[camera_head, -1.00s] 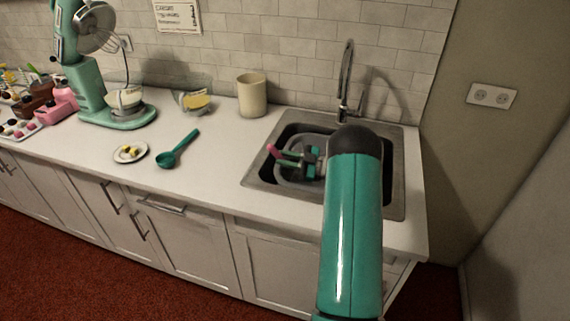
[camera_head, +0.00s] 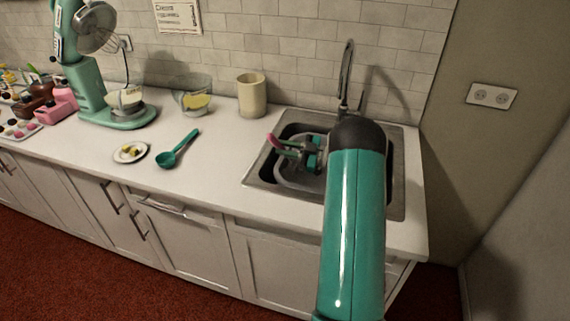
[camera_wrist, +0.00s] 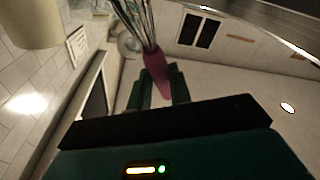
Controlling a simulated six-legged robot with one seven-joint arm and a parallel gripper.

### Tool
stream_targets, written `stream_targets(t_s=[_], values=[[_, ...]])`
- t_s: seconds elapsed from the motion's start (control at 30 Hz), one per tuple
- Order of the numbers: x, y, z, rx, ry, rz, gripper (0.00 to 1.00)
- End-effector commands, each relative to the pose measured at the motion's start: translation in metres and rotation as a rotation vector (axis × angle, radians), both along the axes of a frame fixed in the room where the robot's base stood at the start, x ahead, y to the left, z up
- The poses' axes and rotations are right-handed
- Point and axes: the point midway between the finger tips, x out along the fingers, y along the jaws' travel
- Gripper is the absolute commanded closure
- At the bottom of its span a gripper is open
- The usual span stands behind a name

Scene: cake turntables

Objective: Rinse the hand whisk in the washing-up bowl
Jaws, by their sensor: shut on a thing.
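The hand whisk shows in the wrist view, with a pink handle (camera_wrist: 156,72) and thin wire loops (camera_wrist: 136,20). My gripper (camera_wrist: 161,88) is shut on the handle. In the head view my gripper (camera_head: 308,152) is over the washing-up bowl, and a pink part of the whisk (camera_head: 272,140) sticks out to its left. The grey washing-up bowl (camera_head: 287,180) sits in the sink, partly hidden by my arm. The whisk's wires cannot be made out in the head view, so I cannot tell whether they touch water.
The metal sink (camera_head: 256,184) has a tall tap (camera_head: 347,75) behind it. A cream canister (camera_head: 251,95) and a glass bowl (camera_head: 194,98) stand at the back. A teal spoon (camera_head: 176,151), a small plate (camera_head: 131,152) and a mixer (camera_head: 90,95) are further left.

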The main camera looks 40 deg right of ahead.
Motion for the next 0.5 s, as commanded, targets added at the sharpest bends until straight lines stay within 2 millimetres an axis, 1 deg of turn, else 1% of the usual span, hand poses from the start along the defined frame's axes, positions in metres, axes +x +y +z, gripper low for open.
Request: stream_targets(t_s=[0.5], values=[[0.000,0.000,0.038,0.000,0.000,0.000,1.00]])
